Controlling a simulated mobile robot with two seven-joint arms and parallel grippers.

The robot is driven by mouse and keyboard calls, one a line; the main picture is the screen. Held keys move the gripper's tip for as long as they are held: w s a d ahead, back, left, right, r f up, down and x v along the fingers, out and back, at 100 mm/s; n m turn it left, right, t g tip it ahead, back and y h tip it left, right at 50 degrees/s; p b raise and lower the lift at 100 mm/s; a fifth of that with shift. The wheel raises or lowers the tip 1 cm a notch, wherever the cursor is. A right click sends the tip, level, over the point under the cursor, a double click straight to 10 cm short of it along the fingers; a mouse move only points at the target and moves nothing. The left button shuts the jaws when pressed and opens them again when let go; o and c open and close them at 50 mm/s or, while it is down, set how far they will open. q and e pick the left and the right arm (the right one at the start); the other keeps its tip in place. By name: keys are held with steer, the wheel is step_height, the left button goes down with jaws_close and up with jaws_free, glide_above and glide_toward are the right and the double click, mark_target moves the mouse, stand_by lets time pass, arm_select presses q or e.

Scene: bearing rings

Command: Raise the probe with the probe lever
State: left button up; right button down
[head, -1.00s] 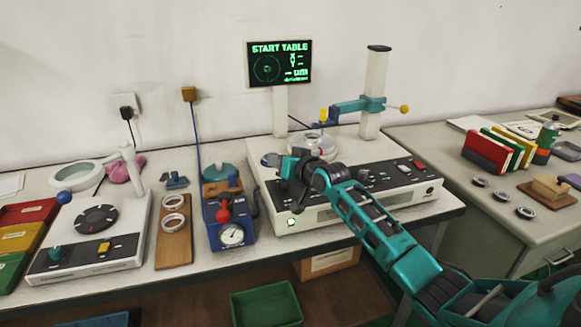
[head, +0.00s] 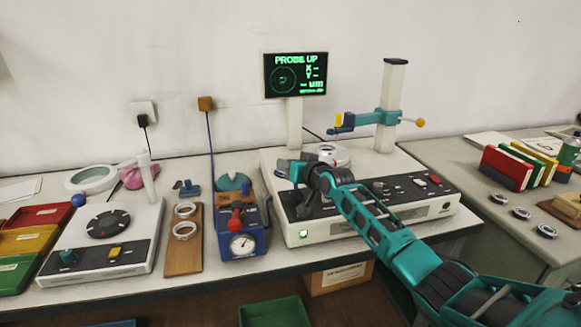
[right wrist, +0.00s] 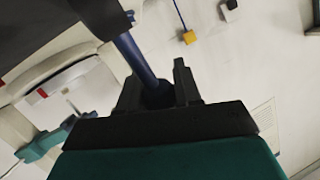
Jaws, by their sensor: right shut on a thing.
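The measuring instrument (head: 425,205) is a pale box with a turntable and a column (head: 393,85). Its teal probe arm (head: 362,119) ends in a blue probe head with a yellow top (head: 338,119), above a shiny ring (head: 326,150). My right gripper (head: 287,168) is at the instrument's left side. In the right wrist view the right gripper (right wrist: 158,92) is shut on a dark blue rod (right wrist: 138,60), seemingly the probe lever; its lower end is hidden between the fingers. The screen (head: 295,75) reads "PROBE UP". My left gripper is out of view.
A blue gauge box (head: 242,240) with a red-knobbed lever and a wooden board (head: 183,250) with rings stand left of the instrument. A grey dial device (head: 105,235) is farther left. Folders (head: 515,167) and rings (head: 521,213) are on the right desk.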

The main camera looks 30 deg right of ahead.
steer(key=shift+s+f, duration=0.1)
steer(key=shift+f, duration=0.7)
stand_by(0.8)
steer(key=c, duration=1)
jaws_free()
steer(key=shift+d, duration=0.1)
steer(key=shift+o, duration=1.1)
steer(key=shift+r, duration=0.25)
steer(key=shift+s+r, duration=0.2)
steer(key=shift+s, duration=0.3)
steer(key=p+v, duration=0.2)
steer(key=v, duration=0.9)
steer(key=shift+s, duration=0.3)
steer(key=shift+r, duration=0.1)
